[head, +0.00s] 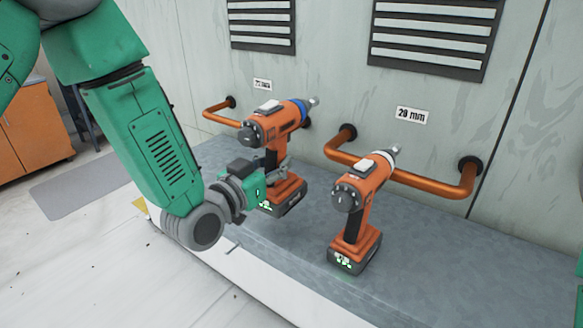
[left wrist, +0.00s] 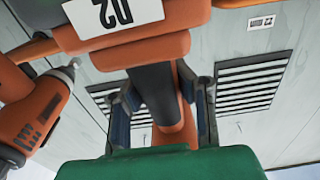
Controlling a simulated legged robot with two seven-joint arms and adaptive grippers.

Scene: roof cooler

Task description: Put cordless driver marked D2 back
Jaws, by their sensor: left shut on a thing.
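The orange driver with a blue collar (head: 284,122) is upright at the left rail on the grey ledge. In the left wrist view its base carries an upside-down D2 label (left wrist: 112,14). My left gripper (head: 279,165) is shut around its dark handle (left wrist: 153,88), with a finger on each side (left wrist: 163,108). I cannot tell whether its base touches the ledge. A second orange driver with a pale collar (head: 362,196) stands to the right, by the other rail, untouched. It also shows in the left wrist view (left wrist: 45,105). My right gripper is out of view.
The grey ledge (head: 420,270) is clear to the right of the second driver. Bent orange rails (head: 430,184) stick out from the wall, under a "20 mm" label (head: 411,115) and louvred vents (head: 432,35). An orange cabinet (head: 35,135) stands far left.

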